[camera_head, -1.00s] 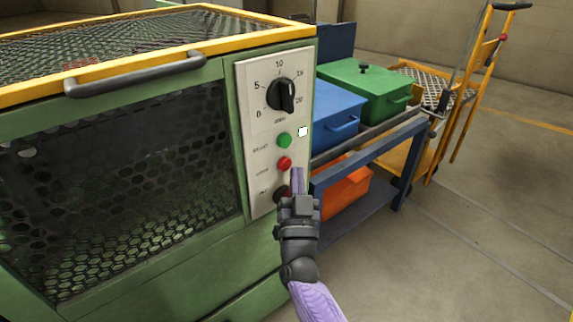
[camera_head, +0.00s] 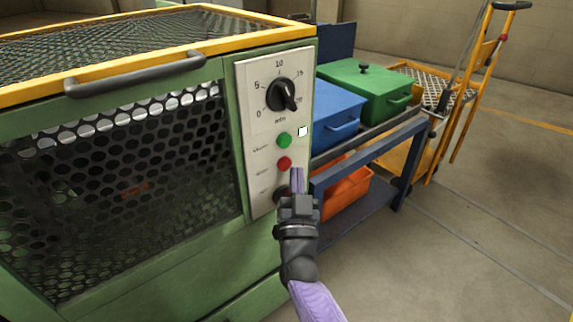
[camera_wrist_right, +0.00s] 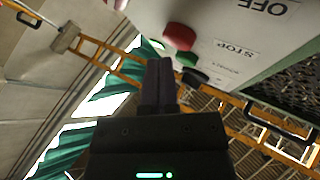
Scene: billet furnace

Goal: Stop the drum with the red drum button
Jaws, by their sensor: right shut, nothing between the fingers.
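The red drum button (camera_head: 284,164) is on the pale control panel (camera_head: 262,80) of the green machine, below a green button (camera_head: 284,140). In the right wrist view the red button (camera_wrist_right: 180,36) is beside the word STOP. My right gripper (camera_head: 297,173) is shut and empty, its tips just right of and below the red button in the head view. In the wrist view the closed fingertips (camera_wrist_right: 160,64) appear close to it; contact cannot be told. My left gripper is not in view.
A black dial (camera_head: 282,95) is above the buttons. A dark control (camera_head: 281,192) below is partly hidden by my gripper. A blue bench (camera_head: 400,150) at right holds blue (camera_head: 335,112) and green (camera_head: 365,88) boxes, with an orange box below.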

